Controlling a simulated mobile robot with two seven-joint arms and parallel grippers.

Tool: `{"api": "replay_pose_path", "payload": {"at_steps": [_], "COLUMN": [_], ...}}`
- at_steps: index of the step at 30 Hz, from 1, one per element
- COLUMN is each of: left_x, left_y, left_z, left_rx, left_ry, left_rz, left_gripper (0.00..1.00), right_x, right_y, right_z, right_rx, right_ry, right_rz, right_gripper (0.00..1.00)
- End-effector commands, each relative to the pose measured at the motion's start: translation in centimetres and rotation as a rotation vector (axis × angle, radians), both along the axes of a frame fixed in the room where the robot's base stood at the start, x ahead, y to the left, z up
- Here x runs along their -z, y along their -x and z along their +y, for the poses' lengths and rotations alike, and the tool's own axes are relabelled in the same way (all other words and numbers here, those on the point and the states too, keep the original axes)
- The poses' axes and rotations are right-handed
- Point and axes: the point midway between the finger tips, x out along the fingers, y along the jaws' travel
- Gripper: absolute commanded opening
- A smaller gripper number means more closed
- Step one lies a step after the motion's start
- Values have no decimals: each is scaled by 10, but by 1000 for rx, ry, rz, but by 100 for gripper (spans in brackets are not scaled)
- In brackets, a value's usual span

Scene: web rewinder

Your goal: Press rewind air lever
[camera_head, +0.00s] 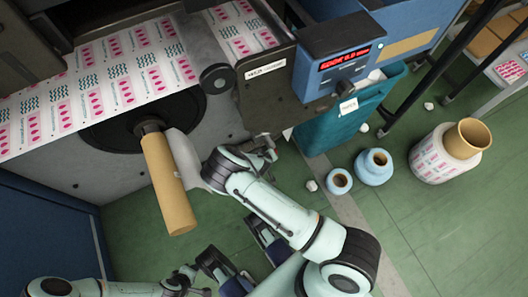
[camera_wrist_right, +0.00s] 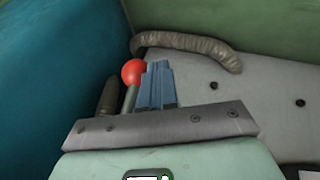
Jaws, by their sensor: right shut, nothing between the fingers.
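The air lever, a red ball (camera_wrist_right: 133,72) on a grey stem, stands just left of my right gripper's fingers in the right wrist view. My right gripper (camera_wrist_right: 158,68) is shut and empty, its blue-grey fingers together. I cannot tell whether the fingers touch the ball. In the head view my right gripper (camera_head: 265,147) is at the machine's lower face, beneath the control box, and the lever is hidden there. My left gripper (camera_head: 185,275) is low at the bottom of the head view, small and partly cut; its jaw opening is unclear.
A brown core (camera_head: 167,185) sticks out on the rewind shaft, left of my right arm. A control box (camera_head: 340,55) with a red display overhangs, with a teal bin (camera_head: 335,125) beside it. A bent hose (camera_wrist_right: 195,43) lies behind the fingers. Rolls (camera_head: 373,167) stand on the green floor.

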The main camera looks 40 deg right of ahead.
Motion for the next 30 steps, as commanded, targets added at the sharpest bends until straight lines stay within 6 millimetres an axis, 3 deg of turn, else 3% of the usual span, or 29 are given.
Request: {"api": "replay_pose_path", "payload": {"at_steps": [11, 30], "left_x": [-3, -4], "left_y": [-5, -6], "left_z": [-1, -1], "left_rx": [1, 2], "left_ry": [-1, -1], "left_rz": [-15, -18], "left_gripper": [43, 43], "right_x": [3, 4], "right_y": [3, 4], "right_z": [-14, -17], "right_rx": [2, 2], "right_ry": [-1, 0], "right_rz": [-1, 1], "right_gripper": [0, 0]}}
